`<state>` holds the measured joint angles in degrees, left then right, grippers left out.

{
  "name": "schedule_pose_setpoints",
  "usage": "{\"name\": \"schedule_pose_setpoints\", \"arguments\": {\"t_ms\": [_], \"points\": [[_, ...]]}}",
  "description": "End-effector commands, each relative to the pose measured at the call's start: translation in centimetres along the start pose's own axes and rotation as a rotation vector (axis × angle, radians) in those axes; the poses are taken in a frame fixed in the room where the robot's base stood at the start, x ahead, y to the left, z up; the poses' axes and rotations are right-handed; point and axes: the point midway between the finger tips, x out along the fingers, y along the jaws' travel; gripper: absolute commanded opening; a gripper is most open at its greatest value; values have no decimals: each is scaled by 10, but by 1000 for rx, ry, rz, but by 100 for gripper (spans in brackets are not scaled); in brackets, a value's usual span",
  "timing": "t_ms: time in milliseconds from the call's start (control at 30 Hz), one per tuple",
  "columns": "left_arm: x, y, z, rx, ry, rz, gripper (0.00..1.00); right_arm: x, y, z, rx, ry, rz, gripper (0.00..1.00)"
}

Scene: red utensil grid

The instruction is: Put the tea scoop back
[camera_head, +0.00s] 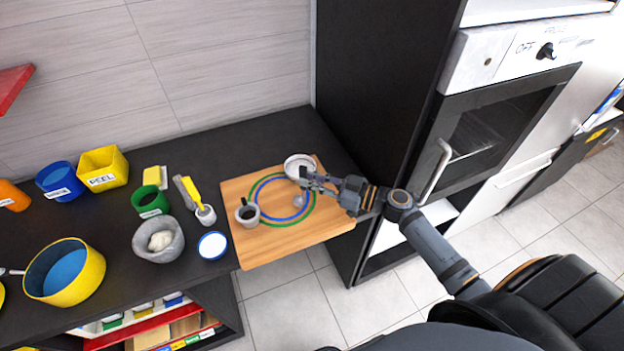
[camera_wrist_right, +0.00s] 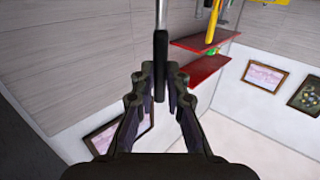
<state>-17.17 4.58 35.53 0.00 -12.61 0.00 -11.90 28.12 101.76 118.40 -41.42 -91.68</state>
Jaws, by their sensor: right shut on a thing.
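My right gripper (camera_head: 306,180) is over the wooden board at its far right part. In the right wrist view, the fingers (camera_wrist_right: 160,85) are shut on a thin rod with a dark handle and a grey shaft (camera_wrist_right: 161,18), which looks like the tea scoop. A small grey rounded piece (camera_head: 299,201) shows just below the fingertips in the head view; I cannot tell whether it is the scoop's bowl or touches the board. The wooden board (camera_head: 243,256) has green and blue rings on it. My left gripper is not in view.
A white bowl (camera_head: 297,160) stands just behind the gripper. A grey cup with dark contents (camera_head: 247,217) stands at the board's left. A grey bowl (camera_head: 172,250), green cup (camera_head: 150,203) and white-and-blue disc (camera_head: 212,245) are further left. A tall dark cabinet (camera_head: 375,90) rises at the right.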

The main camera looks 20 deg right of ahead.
Motion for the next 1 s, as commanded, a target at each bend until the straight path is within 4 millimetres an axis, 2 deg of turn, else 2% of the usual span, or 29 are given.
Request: {"name": "schedule_pose_setpoints", "arguments": {"t_ms": [133, 167, 333, 600, 700, 767, 900, 1000], "points": [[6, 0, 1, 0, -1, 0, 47, 0, 0, 4, 0, 0, 0, 0], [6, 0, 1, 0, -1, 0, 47, 0, 0, 4, 0, 0, 0, 14], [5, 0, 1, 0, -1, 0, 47, 0, 0, 3, 0, 0, 1, 36], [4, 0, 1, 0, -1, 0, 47, 0, 0, 2, 0, 0, 1, 36], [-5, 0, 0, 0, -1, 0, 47, 0, 0, -4, 1, 0, 1, 36], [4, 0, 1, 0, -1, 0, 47, -8, 0, 3, -3, -4, 0, 36], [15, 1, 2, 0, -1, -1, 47, -33, -1, 6, -1, -11, -5, 36], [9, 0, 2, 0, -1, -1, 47, -51, -1, 2, -1, -9, -4, 36]]}}
